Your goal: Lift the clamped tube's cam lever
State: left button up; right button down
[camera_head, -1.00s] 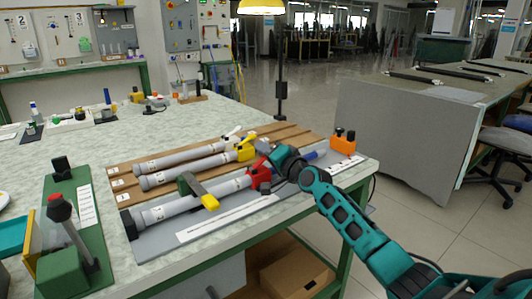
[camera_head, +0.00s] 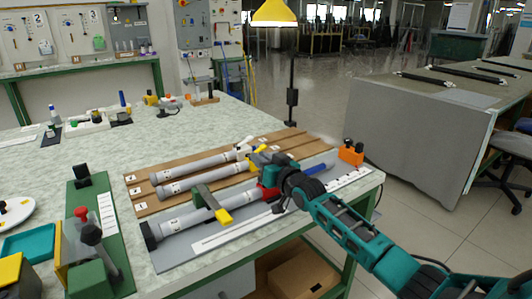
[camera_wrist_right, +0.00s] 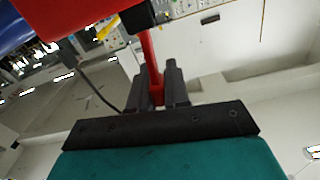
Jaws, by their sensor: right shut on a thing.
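The clamped tube (camera_head: 185,222) is grey with a black end cap and lies on the grey fixture plate nearest the front. My left gripper is not in view.
Two more grey tubes lie behind on wooden racks, one with a yellow collar (camera_head: 258,157), close to my right gripper. An orange block (camera_head: 351,153) with black knobs stands at the right table edge. A green fixture (camera_head: 92,235) stands at the left.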

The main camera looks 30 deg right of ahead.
jog(key=shift+a+r+n+p, duration=0.1)
jog(key=shift+a+n+p, duration=0.45)
jog(key=shift+n, duration=0.35)
jog(key=c, duration=1.4)
grip_release()
jog(key=shift+c, duration=0.2)
jog(key=shift+s, duration=0.15)
